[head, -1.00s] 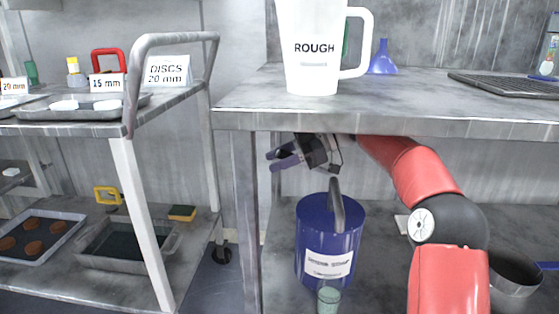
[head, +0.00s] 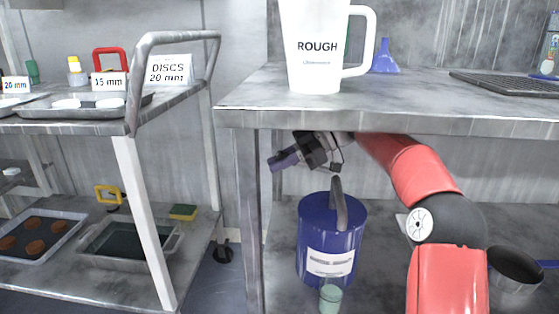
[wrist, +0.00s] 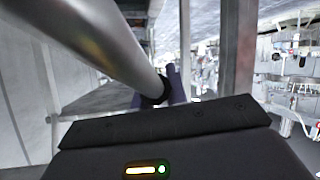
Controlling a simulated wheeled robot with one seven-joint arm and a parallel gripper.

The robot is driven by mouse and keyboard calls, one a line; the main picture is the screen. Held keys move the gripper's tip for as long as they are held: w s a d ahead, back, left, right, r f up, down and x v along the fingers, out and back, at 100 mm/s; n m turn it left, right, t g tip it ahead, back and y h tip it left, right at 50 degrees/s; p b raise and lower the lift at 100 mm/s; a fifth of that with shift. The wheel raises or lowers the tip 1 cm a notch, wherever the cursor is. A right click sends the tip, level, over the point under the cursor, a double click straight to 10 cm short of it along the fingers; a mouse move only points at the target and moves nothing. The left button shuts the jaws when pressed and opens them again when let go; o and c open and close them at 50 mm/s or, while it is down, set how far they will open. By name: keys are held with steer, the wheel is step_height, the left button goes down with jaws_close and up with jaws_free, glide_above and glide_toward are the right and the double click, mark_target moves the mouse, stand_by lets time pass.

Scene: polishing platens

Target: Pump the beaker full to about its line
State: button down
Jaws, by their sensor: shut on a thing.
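A blue drum (head: 318,240) with a white label stands on the shelf under the table. A grey curved pump tube (head: 338,205) rises from its top. A small green beaker (head: 330,298) stands in front of the drum at the bottom edge; its line is too small to make out. My gripper (head: 283,160) is above and left of the drum, just under the tabletop, its purple fingers drawn together. In the wrist view a metal pump handle (wrist: 105,45) runs from the upper left to its dark end at the fingers (wrist: 180,85). The head view hides this contact.
The tabletop edge (head: 400,120) lies close above my gripper, and a table leg (head: 247,210) stands left of it. A ROUGH pitcher (head: 315,70) and blue funnel (head: 385,58) stand on top. A cart with trays (head: 150,235) is at the left.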

steer(key=c, duration=1.4)
jaws_free()
steer(key=p+v, duration=0.1)
steer(key=v, duration=0.2)
steer(key=shift+w+r, duration=0.1)
steer(key=shift+w+d+p, duration=0.35)
steer(key=shift+d+p, duration=0.05)
steer(key=shift+d, duration=1.55)
steer(key=shift+w+d+p, duration=0.35)
steer(key=shift+d, duration=1.65)
steer(key=shift+w+d+p, duration=0.35)
steer(key=shift+d+p, duration=0.05)
steer(key=shift+d, duration=1.55)
